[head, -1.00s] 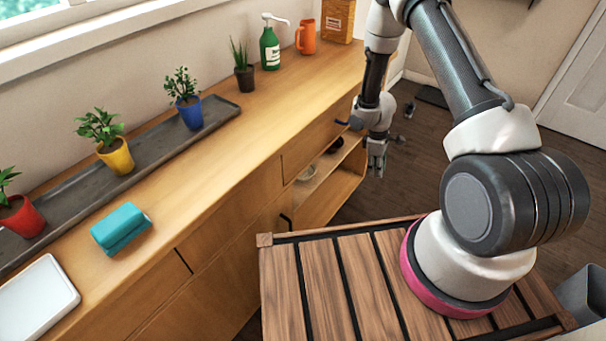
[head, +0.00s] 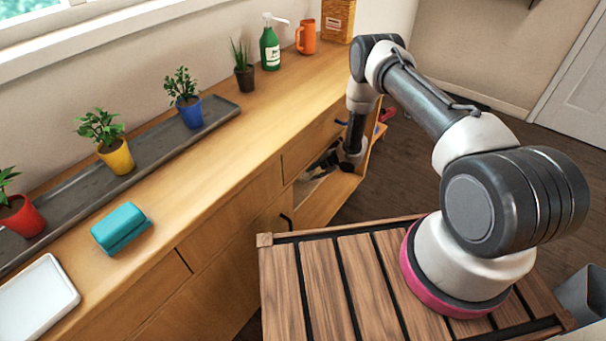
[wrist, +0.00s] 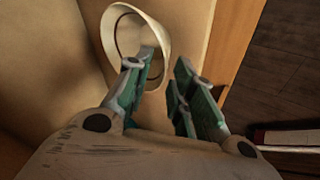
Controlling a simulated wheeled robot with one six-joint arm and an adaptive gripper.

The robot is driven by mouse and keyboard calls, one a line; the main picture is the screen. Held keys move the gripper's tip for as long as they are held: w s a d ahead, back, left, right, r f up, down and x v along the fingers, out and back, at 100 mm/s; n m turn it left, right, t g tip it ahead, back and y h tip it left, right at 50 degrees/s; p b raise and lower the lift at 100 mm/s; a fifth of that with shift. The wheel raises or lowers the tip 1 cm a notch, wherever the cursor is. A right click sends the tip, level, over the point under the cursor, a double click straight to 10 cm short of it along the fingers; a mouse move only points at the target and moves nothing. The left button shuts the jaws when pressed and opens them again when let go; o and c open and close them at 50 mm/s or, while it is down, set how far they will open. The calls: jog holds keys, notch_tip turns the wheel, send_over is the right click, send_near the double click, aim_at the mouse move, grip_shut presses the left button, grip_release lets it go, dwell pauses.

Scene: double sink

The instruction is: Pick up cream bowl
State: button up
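The cream bowl (wrist: 112,30) sits at the top of the wrist view, its round opening facing me, against a tan surface inside the open cabinet. My gripper (wrist: 165,64) is open, with its two green-padded fingers apart. The left fingertip overlaps the right part of the bowl's opening; the right finger is outside, to the right of the rim. I cannot tell whether either finger touches the bowl. In the head view my gripper (head: 322,163) reaches into the open shelf, and the bowl cannot be made out clearly there.
The open wooden cabinet (head: 327,200) surrounds my gripper, with its side edge close on the right in the wrist view. The counter (head: 215,165) above holds potted plants, a teal sponge (head: 120,228), a green bottle (head: 270,48) and an orange mug (head: 306,37). Dark floor lies right.

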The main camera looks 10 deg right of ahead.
aim_at(310, 177)
jog(key=x, duration=0.4)
jog(key=shift+a+f, duration=0.15)
jog(key=shift+f, duration=0.1)
grip_shut()
jog(key=shift+r, duration=0.15)
